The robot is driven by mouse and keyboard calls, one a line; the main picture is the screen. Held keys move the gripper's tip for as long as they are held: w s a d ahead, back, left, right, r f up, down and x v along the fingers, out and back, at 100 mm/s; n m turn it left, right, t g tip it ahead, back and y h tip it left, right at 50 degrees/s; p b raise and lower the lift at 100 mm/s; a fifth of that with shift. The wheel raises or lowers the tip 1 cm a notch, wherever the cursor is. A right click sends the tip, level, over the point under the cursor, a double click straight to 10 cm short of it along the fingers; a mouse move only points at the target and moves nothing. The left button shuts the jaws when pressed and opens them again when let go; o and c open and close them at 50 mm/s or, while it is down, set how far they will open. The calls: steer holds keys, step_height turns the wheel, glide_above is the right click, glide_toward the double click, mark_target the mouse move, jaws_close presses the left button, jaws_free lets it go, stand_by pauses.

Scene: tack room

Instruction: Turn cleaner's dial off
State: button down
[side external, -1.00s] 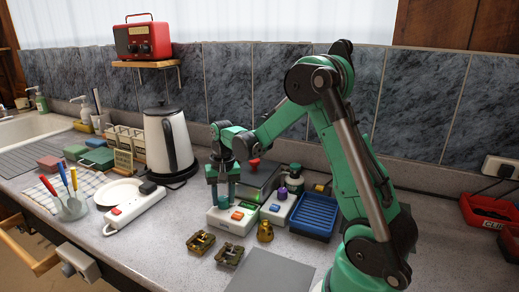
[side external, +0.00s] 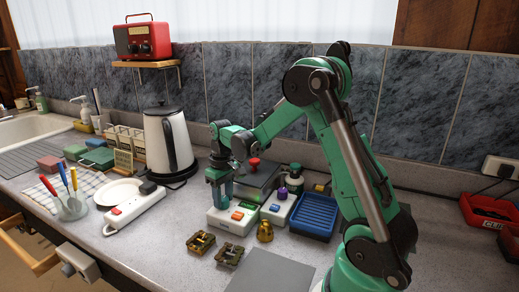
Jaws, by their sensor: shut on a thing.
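My gripper (side external: 220,203) points straight down over the left end of a low white box (side external: 228,222), which looks like the cleaner's front. Its fingers are shut on a small part there, most likely the dial, which the fingers hide. An orange button (side external: 237,215) and a green part (side external: 247,205) sit on the box to the right of the fingers. Behind stands a grey lidded body (side external: 262,175) with a red knob (side external: 254,162) on top. I cannot read any dial mark from this view.
Brass pieces (side external: 201,241) lie in front. A kettle (side external: 168,145) and power strip (side external: 134,212) are left. A grey mat (side external: 264,272) lies clear in front.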

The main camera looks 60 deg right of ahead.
mark_target(224, 198)
stand_by(0.4)
steer(key=shift+c, duration=2.3)
jaws_free()
steer(key=shift+d+r, duration=0.1)
steer(key=shift+r, duration=2.75)
steer(key=s+a+r+n+t, duration=0.1)
steer(key=s+a+r+t, duration=0.1)
steer(key=a, duration=0.5)
steer(key=s+a+r+n+t, duration=0.1)
steer(key=s+a+t, duration=0.3)
steer(key=a, duration=0.4)
steer(key=shift+s+r+t+h, duration=0.3)
steer(key=shift+s+r+t, duration=0.15)
steer(key=shift+s, duration=0.15)
